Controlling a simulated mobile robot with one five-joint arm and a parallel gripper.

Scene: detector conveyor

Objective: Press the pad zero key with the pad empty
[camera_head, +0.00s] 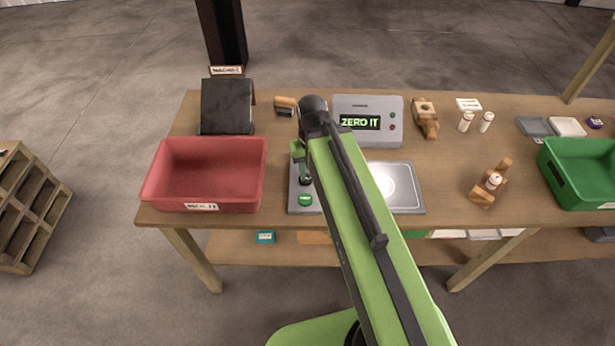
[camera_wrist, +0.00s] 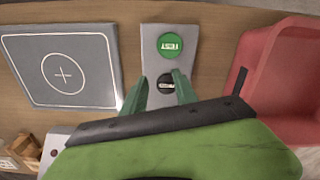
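The display unit (camera_head: 367,121) reads "ZERO IT" in the head view. The pad (camera_head: 408,187) is a light plate with a circle; in the wrist view the pad (camera_wrist: 62,68) shows its circle and cross with nothing on it. Left of it in the head view is a grey key plate with a green key (camera_head: 305,199) and a dark key (camera_head: 305,181). In the wrist view I see the green key (camera_wrist: 171,43) and the dark key (camera_wrist: 166,84); their labels are too small to read surely. My gripper (camera_wrist: 159,75) is open and empty, its fingertips either side of the dark key; height is unclear.
A red bin (camera_head: 205,175) stands left of the key plate and a dark stand (camera_head: 227,106) behind it. Wooden pieces (camera_head: 425,117), small white bottles (camera_head: 486,121) and a green bin (camera_head: 585,172) are to the right. My arm hides part of the pad.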

